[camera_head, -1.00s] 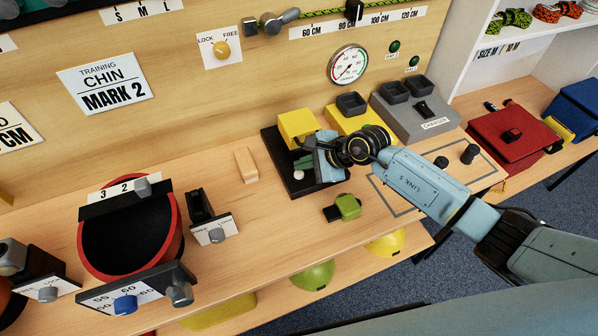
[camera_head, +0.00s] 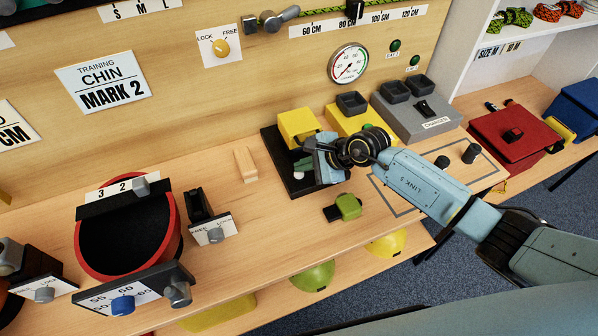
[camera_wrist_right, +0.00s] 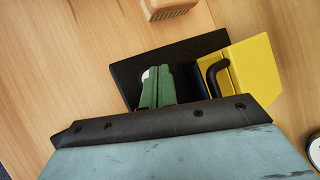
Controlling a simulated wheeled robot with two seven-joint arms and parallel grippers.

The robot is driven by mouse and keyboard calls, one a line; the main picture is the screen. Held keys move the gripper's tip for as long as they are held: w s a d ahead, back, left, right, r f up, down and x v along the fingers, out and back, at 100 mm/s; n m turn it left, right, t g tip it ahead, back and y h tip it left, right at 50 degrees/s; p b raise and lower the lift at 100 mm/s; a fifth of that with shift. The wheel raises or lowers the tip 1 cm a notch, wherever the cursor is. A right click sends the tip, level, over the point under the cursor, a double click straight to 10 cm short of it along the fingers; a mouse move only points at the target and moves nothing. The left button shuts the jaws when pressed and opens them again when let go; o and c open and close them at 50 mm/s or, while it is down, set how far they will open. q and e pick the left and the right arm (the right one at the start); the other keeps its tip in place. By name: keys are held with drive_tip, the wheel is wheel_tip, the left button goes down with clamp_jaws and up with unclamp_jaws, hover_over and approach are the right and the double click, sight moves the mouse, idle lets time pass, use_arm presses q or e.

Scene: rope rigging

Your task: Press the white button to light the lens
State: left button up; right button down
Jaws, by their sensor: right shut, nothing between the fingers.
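The white button (camera_head: 299,176) sits on a black base plate (camera_head: 284,184), in front of a yellow block (camera_head: 297,125). In the right wrist view the white button (camera_wrist_right: 148,76) shows only in part behind my fingers. My right gripper (camera_head: 302,168) is shut and empty, its green fingertips over the plate at the button. In the wrist view the fingertips (camera_wrist_right: 158,82) overlap the button's edge; I cannot tell whether they touch or press it. The yellow block (camera_wrist_right: 245,80) there carries a black handle. I cannot make out a lit lens. My left gripper is not in view.
A wooden block (camera_head: 245,164) lies left of the plate. A green-and-black item (camera_head: 347,207) lies in front. A yellow box (camera_head: 352,121) and a grey charger (camera_head: 418,112) stand behind my right wrist. A red-rimmed bowl (camera_head: 130,235) stands at the left.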

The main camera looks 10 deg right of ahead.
sight(303, 174)
drive_tip(key=shift+f+b, duration=0.55)
drive_tip(key=shift+f, duration=0.05)
idle(0.5)
drive_tip(key=shift+r, duration=0.15)
drive_tip(key=shift+r+p, duration=0.75)
drive_tip(key=shift+r, duration=0.15)
wheel_tip(303, 174, up, 5)
drive_tip(key=p, duration=0.4)
idle(0.8)
